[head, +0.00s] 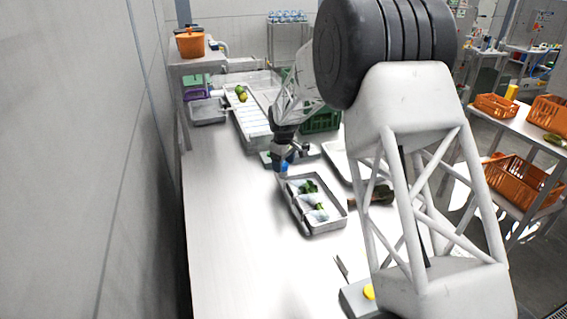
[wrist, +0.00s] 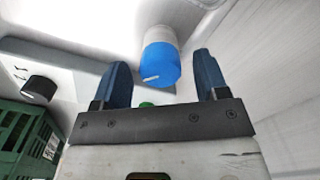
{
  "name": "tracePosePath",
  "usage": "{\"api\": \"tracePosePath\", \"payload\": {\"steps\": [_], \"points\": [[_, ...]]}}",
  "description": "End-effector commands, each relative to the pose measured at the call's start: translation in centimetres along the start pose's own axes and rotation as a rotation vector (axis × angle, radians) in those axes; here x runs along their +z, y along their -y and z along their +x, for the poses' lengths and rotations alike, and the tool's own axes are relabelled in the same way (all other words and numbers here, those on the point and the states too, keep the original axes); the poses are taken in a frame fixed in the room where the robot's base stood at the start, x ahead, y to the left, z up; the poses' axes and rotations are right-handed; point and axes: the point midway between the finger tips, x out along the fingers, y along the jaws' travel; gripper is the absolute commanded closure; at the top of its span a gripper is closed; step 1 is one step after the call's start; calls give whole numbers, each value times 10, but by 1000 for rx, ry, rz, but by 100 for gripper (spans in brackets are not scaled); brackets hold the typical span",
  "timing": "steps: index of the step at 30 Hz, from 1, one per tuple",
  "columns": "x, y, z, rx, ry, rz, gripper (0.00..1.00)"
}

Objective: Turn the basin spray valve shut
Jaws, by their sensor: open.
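My gripper (wrist: 160,60) is open, with one dark blue finger on each side of a blue-capped white cylinder (wrist: 161,60). The cap has a short white mark, and a visible gap separates it from each finger. It looks like a valve knob, but I cannot tell for certain. A black round knob (wrist: 40,89) sits on a pale panel to the left in the wrist view. In the head view my gripper (head: 282,161) points down just behind the metal tray, and its fingertips are too small to make out. No running spray can be made out.
A metal tray (head: 326,228) with leafy greens lies just in front of my gripper. A green crate (wrist: 22,143) stands at the left in the wrist view. The white counter (head: 228,235) is clear on its left side, along the wall.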

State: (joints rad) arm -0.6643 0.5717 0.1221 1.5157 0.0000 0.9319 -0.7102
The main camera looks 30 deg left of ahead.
Motion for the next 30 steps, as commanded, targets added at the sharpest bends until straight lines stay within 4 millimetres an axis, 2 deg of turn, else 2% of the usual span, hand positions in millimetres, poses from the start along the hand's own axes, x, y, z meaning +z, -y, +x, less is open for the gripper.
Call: {"api": "tracePosePath", "payload": {"steps": [5, 12, 15, 23, 30], "points": [[0, 0, 0, 0, 0, 0, 34], [0, 0, 0, 0, 0, 0, 71], [0, 0, 0, 0, 0, 0, 82], [0, 0, 0, 0, 0, 20, 82], [0, 0, 0, 0, 0, 107, 82]]}}
